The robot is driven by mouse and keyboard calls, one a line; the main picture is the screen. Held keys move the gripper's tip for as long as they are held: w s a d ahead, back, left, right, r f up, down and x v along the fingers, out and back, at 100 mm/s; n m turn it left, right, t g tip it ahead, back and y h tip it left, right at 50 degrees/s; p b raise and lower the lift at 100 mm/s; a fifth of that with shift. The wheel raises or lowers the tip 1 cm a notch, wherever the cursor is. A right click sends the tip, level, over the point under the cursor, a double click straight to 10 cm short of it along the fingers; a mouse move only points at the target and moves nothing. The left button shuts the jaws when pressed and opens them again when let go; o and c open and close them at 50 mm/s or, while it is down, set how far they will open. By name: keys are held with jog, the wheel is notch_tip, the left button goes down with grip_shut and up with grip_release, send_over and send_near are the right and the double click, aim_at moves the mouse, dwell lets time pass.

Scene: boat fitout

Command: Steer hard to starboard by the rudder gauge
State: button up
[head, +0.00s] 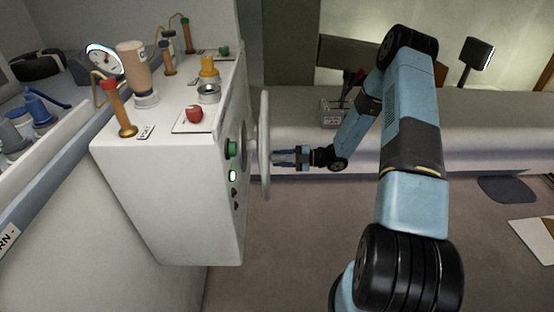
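A round white-faced gauge (104,61) with a dark surround stands at the back left of the white console (160,175). Its red needle is visible, but its marks are too small to read. A pale steering wheel (265,120) is seen nearly edge-on at the console's right side. My gripper (276,157) points left at the wheel, with its fingertips at or just right of the wheel's face. I cannot tell whether they touch it. The fingers are small here, and their opening is unclear.
A green button (232,149) and a lit green switch (232,175) are on the side near the wheel.

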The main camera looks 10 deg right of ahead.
jog(key=s+d, duration=0.2)
jog(key=d, duration=1)
jog(key=shift+d, duration=0.25)
jog(key=shift+o, duration=0.3)
jog(key=shift+f, duration=0.1)
jog(key=shift+o, duration=1.1)
jog(key=shift+a, duration=0.1)
